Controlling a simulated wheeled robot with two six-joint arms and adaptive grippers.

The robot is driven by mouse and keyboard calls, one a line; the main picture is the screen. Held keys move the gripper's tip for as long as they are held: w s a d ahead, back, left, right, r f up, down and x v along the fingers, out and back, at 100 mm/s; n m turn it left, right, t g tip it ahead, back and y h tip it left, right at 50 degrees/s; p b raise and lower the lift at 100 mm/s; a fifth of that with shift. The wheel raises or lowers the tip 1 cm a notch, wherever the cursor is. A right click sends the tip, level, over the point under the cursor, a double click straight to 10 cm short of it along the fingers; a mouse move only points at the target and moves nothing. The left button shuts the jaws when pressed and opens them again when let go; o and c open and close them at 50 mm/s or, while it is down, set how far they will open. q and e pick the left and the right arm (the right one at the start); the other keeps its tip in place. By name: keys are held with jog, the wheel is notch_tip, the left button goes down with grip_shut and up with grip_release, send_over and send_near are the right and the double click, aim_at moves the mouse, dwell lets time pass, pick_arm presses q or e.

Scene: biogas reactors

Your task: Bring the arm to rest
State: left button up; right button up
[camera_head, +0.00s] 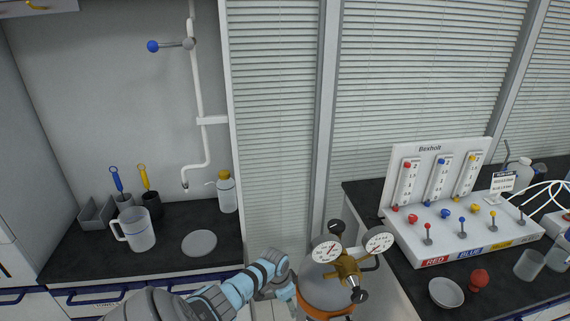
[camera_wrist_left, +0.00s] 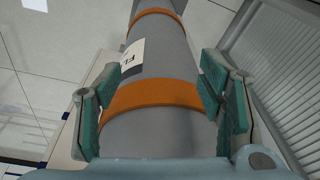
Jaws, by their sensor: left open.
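My left arm comes in from the bottom left in the head view, and its gripper (camera_head: 287,287) is beside a grey gas cylinder (camera_head: 322,290). In the left wrist view, the open left gripper (camera_wrist_left: 155,100) has one green-padded finger on each side of the grey cylinder (camera_wrist_left: 175,135), near an orange band (camera_wrist_left: 155,95). I cannot tell whether the pads touch it. The cylinder carries a brass regulator (camera_head: 347,268) with two round gauges. The right gripper is not in view.
On the left counter stand a jug (camera_head: 135,229), a plate (camera_head: 199,243), a wash bottle (camera_head: 227,192) and brush holders. On the right counter are a Bexholl valve panel (camera_head: 437,180), a bowl (camera_head: 446,292), a red knob (camera_head: 479,279) and beakers. The cylinder stands in the gap between the counters.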

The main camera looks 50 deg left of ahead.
pick_arm(q)
jog(key=shift+w, duration=0.1)
dwell(0.4)
jog(key=w+a+n+t+y, duration=0.2)
jog(key=w+a, duration=0.1)
jog(key=s+d+f, duration=0.6)
jog(key=s+f, duration=0.4)
jog(key=f, duration=0.2)
jog(key=s+d+f+g, duration=0.1)
jog(key=s+d+f, duration=0.2)
jog(key=s+d, duration=0.2)
jog(key=s+d+f+g+b, duration=0.1)
jog(key=s+d+f, duration=0.2)
jog(key=s, duration=0.9)
jog(key=s+d+f+g+h, duration=0.1)
jog(key=s+d+f, duration=0.2)
jog(key=s+d, duration=0.4)
jog(key=shift+s+f+m+b, duration=0.3)
jog(key=shift+s+f+b, duration=0.1)
jog(key=shift+s, duration=0.45)
jog(key=shift+w, duration=0.1)
